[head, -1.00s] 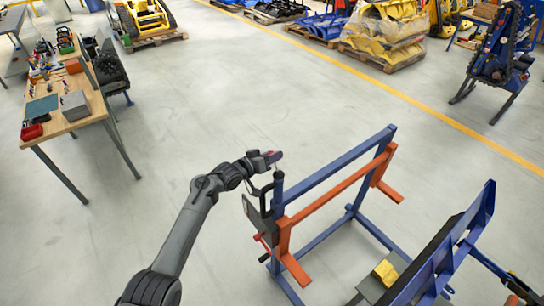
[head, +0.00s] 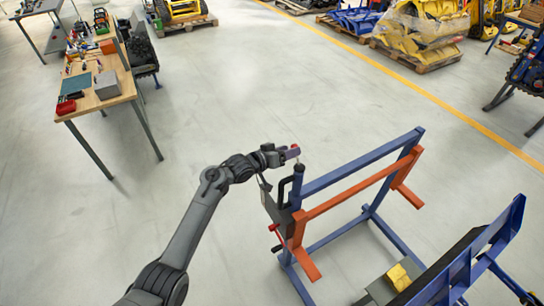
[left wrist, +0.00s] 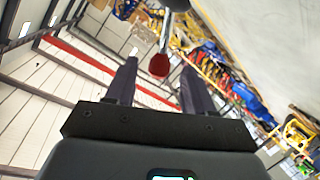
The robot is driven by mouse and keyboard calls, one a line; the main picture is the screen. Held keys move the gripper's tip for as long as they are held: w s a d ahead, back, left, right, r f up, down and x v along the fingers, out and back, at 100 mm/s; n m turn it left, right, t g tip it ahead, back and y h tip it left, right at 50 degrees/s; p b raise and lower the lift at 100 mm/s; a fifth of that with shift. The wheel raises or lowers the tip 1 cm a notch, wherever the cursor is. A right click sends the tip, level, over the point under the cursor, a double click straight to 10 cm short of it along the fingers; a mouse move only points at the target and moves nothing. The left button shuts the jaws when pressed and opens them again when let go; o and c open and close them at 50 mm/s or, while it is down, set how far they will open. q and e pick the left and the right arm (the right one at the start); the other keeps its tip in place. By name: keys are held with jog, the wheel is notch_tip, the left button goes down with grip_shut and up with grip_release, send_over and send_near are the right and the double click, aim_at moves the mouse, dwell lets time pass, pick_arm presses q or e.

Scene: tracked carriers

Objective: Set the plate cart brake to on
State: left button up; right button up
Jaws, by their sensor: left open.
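The cart is a blue frame (head: 357,163) with an orange bar assembly (head: 350,190), standing on the floor right of my left arm. A dark box with a black handle is fixed at its near left corner post. My left gripper (head: 296,152) is open at the top of that post. In the left wrist view, a red knob (left wrist: 159,66) on a thin metal rod shows between the two open fingers (left wrist: 160,80), with visible gaps on both sides. Whether this knob belongs to the brake I cannot tell. A red-ended lever (head: 277,231) sits lower on the box. My right gripper is not in view.
A second blue frame (head: 470,262) with a yellow block (head: 398,277) stands close at lower right. A wooden workbench (head: 115,95) with tools is at upper left. Pallets with yellow machine parts (head: 425,30) are at the back. The floor between is clear.

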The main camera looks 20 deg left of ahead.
pick_arm(q)
jog(key=v, duration=0.7)
jog(key=shift+s+a, duration=0.1)
jog(key=shift+s, duration=0.05)
jog(key=shift+f, duration=0.1)
